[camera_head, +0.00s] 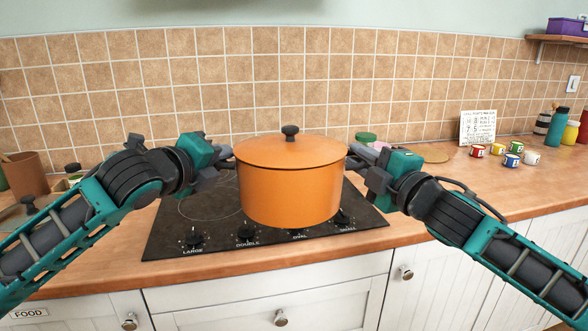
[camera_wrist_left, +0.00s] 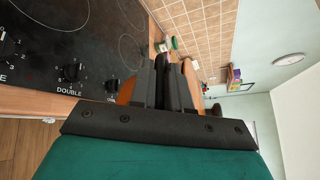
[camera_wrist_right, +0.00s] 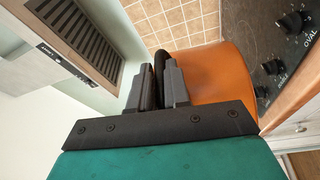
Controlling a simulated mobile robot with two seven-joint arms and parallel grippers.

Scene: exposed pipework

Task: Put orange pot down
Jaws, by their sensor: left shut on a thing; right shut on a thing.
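The orange pot (camera_head: 290,185) is upright with its lid on and a dark knob on top, in the middle of the head view over the black hob (camera_head: 170,226). From this view I cannot tell whether its base touches the hob. My left gripper (camera_head: 228,158) is shut on the pot's left side handle, and my right gripper (camera_head: 354,156) is shut on its right side handle. The handles are mostly hidden by the fingers. The pot's orange side also shows in the left wrist view (camera_wrist_left: 126,91) and in the right wrist view (camera_wrist_right: 215,75).
The hob's front has several knobs (camera_head: 246,233). A green-lidded jar (camera_head: 366,138) stands behind the pot. Small coloured cups (camera_head: 512,160), a white sign (camera_head: 477,127) and bottles (camera_head: 557,127) stand at the right. A brown pot (camera_head: 28,175) stands at the left. The right counter front is mostly clear.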

